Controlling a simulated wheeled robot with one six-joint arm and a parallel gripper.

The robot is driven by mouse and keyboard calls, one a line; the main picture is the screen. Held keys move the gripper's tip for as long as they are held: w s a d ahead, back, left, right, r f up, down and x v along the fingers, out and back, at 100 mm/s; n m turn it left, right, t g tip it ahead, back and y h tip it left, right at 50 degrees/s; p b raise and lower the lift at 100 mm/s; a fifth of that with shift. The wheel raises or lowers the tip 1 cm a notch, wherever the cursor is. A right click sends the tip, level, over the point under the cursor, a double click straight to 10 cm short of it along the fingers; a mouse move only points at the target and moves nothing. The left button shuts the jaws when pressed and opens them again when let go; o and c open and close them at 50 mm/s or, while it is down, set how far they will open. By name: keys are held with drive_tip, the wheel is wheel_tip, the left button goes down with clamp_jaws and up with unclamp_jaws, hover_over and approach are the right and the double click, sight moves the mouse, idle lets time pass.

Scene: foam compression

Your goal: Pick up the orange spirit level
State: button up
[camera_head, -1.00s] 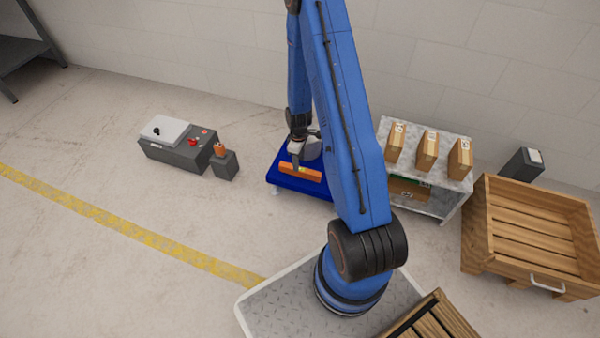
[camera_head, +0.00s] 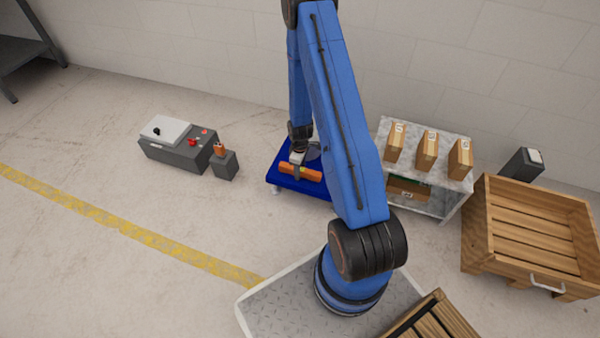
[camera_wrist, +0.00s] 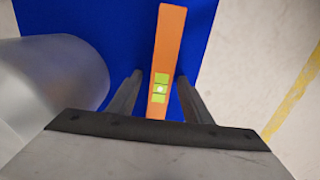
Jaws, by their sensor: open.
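The orange spirit level (camera_head: 312,174) lies on a blue table (camera_head: 287,182) beside my arm. In the wrist view the spirit level (camera_wrist: 168,45) runs lengthwise away from me, with its yellow-green vial part showing near the fingers. My gripper (camera_head: 296,172) is at the level; in the wrist view its two fingers (camera_wrist: 158,90) stand apart, one on each side of the level. I cannot tell whether the fingers touch it. The level's near end is hidden behind the gripper body.
A grey cylinder (camera_wrist: 60,75) stands close on the left in the wrist view. A marble shelf (camera_head: 440,131) with several cardboard boxes stands right of the table, with a wooden crate (camera_head: 535,205) beyond.

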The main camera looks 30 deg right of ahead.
clamp_jaws()
